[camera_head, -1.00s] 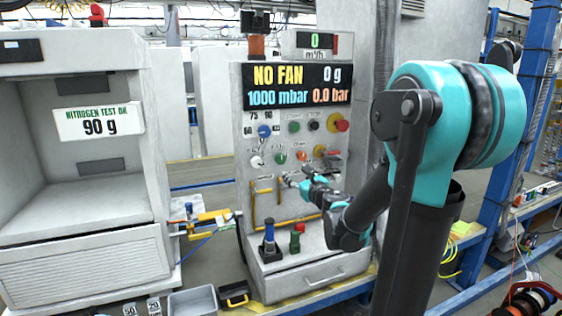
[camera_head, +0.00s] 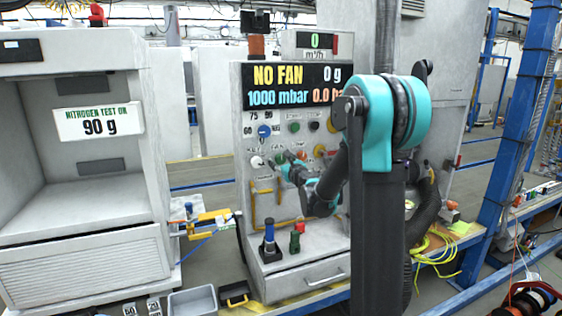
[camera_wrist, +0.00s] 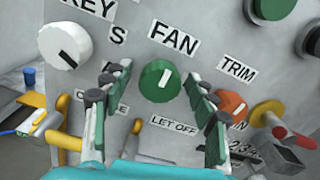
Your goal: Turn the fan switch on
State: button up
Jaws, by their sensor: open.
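The fan switch is a round green knob (camera_wrist: 154,90) with a white mark, under the FAN label (camera_wrist: 174,39) in the wrist view. Its mark points upward, tilted a little right. The knob also shows in the head view (camera_head: 280,159), partly covered by my gripper. In the wrist view my gripper (camera_wrist: 150,79) is open, with one finger on each side of the knob. I cannot tell whether the fingers touch it. The panel display (camera_head: 296,86) reads NO FAN.
A white KEY knob (camera_wrist: 65,45) is left of the fan knob. An orange TRIM knob (camera_wrist: 231,106) and a red-handled yellow valve (camera_wrist: 283,122) are close on the right. Blue and green upright handles (camera_head: 269,243) stand on the ledge below. A grey cabinet (camera_head: 80,240) stands at left.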

jog(key=shift+c, duration=0.4)
jog(key=c, duration=1.1)
jog(key=shift+m, duration=0.4)
jog(key=m, duration=0.3)
jog(key=shift+m, duration=0.3)
jog(key=m, duration=0.4)
jog(key=shift+m, duration=0.3)
jog(key=m, duration=0.4)
jog(key=shift+m, duration=2.4)
